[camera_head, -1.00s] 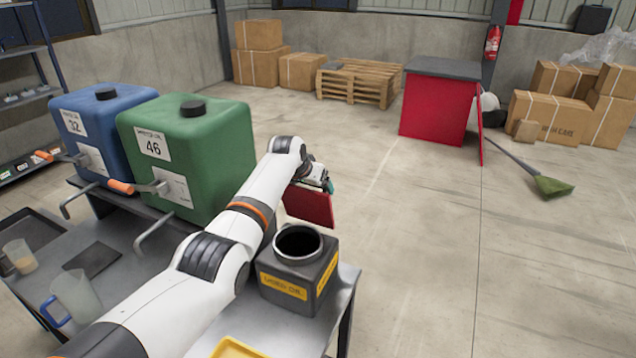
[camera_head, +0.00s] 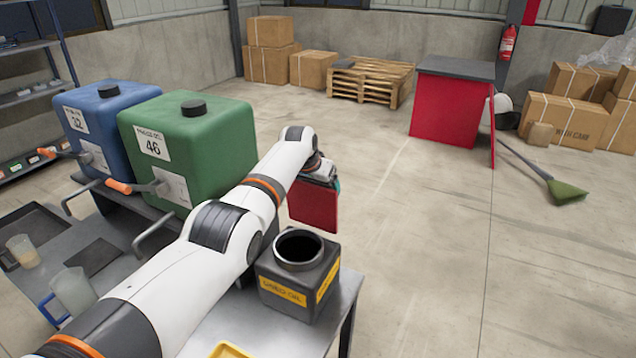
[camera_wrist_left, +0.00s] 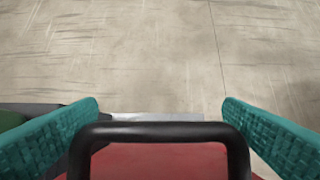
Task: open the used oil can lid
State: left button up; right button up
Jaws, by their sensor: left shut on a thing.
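My left gripper (camera_head: 326,178) is shut on the lid's black handle. In the left wrist view, the teal fingers (camera_wrist_left: 160,135) stand on both sides of the black handle (camera_wrist_left: 160,131), with the red lid (camera_wrist_left: 160,162) below. My right gripper is not in view.
A clear jug (camera_head: 75,292) and a cup (camera_head: 23,252) stand at the left. Open floor lies beyond the lid, with a red cabinet (camera_head: 447,110) farther back.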

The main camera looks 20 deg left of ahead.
pick_arm(q)
jog(key=shift+w+d+f, duration=0.2)
jog(key=shift+f, duration=0.3)
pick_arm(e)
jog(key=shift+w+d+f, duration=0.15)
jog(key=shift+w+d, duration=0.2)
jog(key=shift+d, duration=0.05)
pick_arm(q)
jog(key=shift+f, duration=0.1)
jog(key=o, duration=1.1)
jog(key=shift+w+d, duration=0.1)
jog(key=shift+w, duration=0.2)
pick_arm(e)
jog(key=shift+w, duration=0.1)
pick_arm(q)
jog(key=shift+p+v, duration=0.3)
jog(key=shift+v, duration=0.9)
jog(key=b+v, duration=0.2)
jog(key=v, duration=0.7)
jog(key=shift+s, duration=0.1)
jog(key=shift+s+r, duration=0.1)
jog(key=shift+r, duration=0.2)
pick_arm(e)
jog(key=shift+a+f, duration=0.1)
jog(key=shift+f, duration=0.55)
